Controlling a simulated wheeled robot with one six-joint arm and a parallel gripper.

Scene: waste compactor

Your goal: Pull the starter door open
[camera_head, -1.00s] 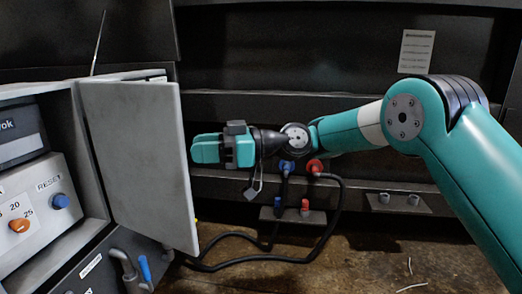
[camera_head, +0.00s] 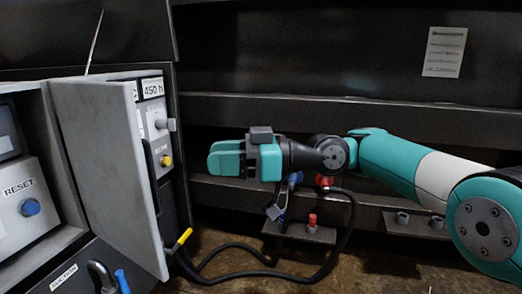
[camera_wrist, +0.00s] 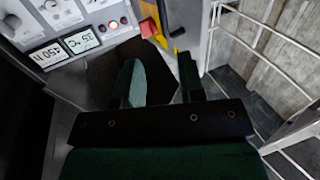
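A flat grey door (camera_head: 105,175) stands out from the grey cabinet at the left of the head view. A control panel (camera_head: 158,125) with a "450 h" display and a yellow knob shows just right of its edge. My gripper (camera_head: 222,159) is right of the door and panel, apart from both, with nothing in it. In the wrist view its two fingers (camera_wrist: 160,82) are spread with a gap between them. The panel's displays (camera_wrist: 65,46) show there at upper left. I cannot make out the door in the wrist view.
A blue RESET button (camera_head: 30,207) is on the cabinet left of the door. Black hoses (camera_head: 255,270) cross the floor below my gripper. A yellow-handled part (camera_head: 180,240) is near the door's lower edge. A dark wall is behind my arm. A wire rack (camera_wrist: 265,40) shows at right in the wrist view.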

